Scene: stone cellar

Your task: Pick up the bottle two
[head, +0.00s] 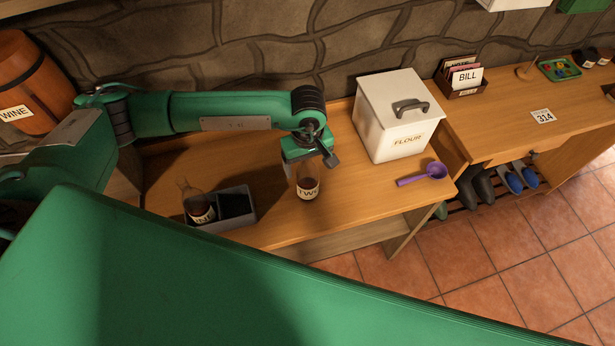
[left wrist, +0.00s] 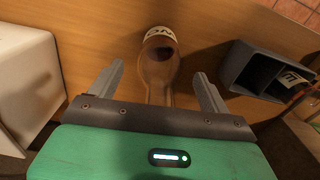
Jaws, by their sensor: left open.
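Bottle two (head: 307,188) stands upright on the wooden table in the head view, a clear bottle with dark contents and a pale "TWO" label. My left gripper (head: 313,160) is at its upper part and hides its neck there. In the left wrist view, bottle two (left wrist: 158,70) lies between the two spread fingers of my left gripper (left wrist: 160,85), with a visible gap on each side. Its neck points toward the palm. My left gripper is open and holds nothing. My right gripper is in neither view.
A grey two-compartment caddy (head: 248,217) stands left of bottle two, with another labelled bottle (head: 197,205) in its left compartment. A white flour bin (head: 392,125) stands behind right, with a purple scoop (head: 424,174) in front of it. A wine barrel (head: 30,85) is far left.

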